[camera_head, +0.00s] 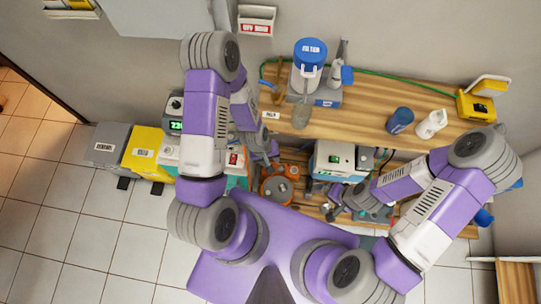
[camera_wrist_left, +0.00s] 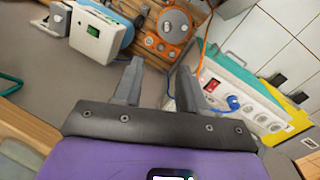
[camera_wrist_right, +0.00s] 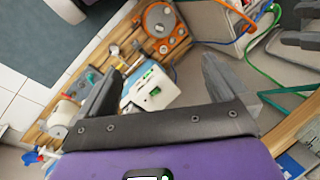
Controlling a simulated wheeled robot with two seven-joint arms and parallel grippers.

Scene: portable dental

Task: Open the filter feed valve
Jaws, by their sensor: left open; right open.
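I cannot tell for certain which part is the filter feed valve. A blue-lidded white canister (camera_head: 310,62) with a label stands on a grey base on the upper wooden bench, with blue and green hoses beside it. Small brass-coloured fittings (camera_wrist_right: 115,51) show on the lower wooden board in the right wrist view. My left gripper (camera_head: 268,150) is open and empty in front of the bench, left of centre; its spread fingers also show in the left wrist view (camera_wrist_left: 158,75). My right gripper (camera_head: 335,203) is open above the lower board, near a white box; its fingers frame that box in the right wrist view (camera_wrist_right: 160,68).
The white box (camera_head: 334,158) with a green display sits on the lower level, right of an orange round device (camera_head: 279,184). A blue cup (camera_head: 400,120), a white bottle (camera_head: 431,123) and a yellow box (camera_head: 476,106) stand on the bench's right. Grey and yellow cases (camera_head: 146,146) stand left.

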